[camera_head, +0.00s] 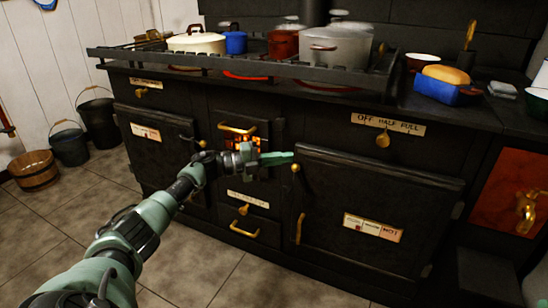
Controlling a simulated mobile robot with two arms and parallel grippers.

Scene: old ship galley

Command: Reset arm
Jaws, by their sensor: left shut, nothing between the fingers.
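My left arm comes in from the lower left and reaches toward the black stove (240,104). My left gripper (290,156) is at the arm's end, its green fingers together and pointing right, with nothing held. It shows in front of the stove, near the glowing firebox opening (243,141) and the left edge of the large right oven door (375,185). I cannot tell the gap between the fingers and the stove front. My right gripper is not in view.
On the stove top stand a cream pot (196,43), a blue mug (235,43), a red pot (284,44) and a grey pot (335,48). A blue dish with bread (445,84) is at right. Buckets stand at left. The tiled floor (60,225) at lower left is clear.

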